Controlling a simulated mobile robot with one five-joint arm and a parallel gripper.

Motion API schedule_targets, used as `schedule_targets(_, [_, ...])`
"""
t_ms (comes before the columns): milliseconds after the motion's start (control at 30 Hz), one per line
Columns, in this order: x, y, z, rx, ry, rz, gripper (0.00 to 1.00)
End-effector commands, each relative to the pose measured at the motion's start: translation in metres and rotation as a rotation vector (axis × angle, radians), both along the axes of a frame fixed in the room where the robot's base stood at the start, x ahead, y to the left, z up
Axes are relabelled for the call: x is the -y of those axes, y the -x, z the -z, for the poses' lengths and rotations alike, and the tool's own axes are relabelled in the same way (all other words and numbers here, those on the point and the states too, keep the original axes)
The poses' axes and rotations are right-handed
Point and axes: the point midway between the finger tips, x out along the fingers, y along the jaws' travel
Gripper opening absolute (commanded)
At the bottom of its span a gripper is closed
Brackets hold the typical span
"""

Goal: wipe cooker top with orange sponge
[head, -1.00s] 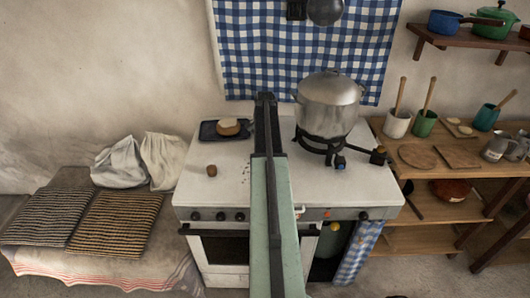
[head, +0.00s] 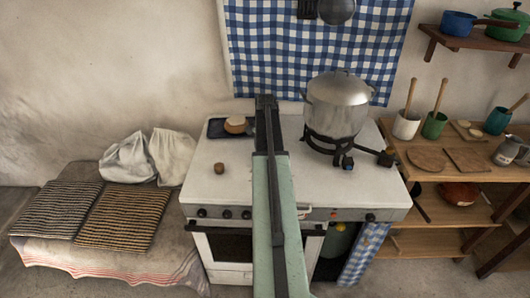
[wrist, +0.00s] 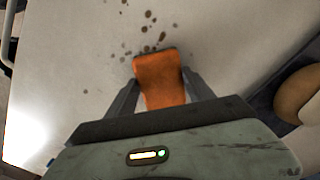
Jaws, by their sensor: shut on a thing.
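The orange sponge (wrist: 160,78) is between the two fingers of my gripper (wrist: 158,92) in the wrist view, and the gripper is shut on it. The white cooker top (head: 217,190) lies under my arm in the head view. Several brown spots (wrist: 150,30) mark the cooker top just beyond the sponge's far end in the wrist view. Whether the sponge touches the surface I cannot tell. In the head view my arm hides the sponge and the gripper's fingertips.
A large metal pot (head: 337,103) stands on the burner at the right of the cooker. A dark tray (head: 217,128) with a round loaf-like thing (head: 236,125) is at the back left. A small brown knob-like object (head: 219,168) stands on the cooker's left part.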

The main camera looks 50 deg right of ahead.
Motion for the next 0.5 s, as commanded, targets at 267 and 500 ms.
schedule_targets(267, [-0.017, 0.012, 0.002, 0.000, 0.000, 0.000, 0.28])
schedule_targets(500, [-0.028, 0.020, 0.003, -0.001, 0.000, 0.000, 0.28])
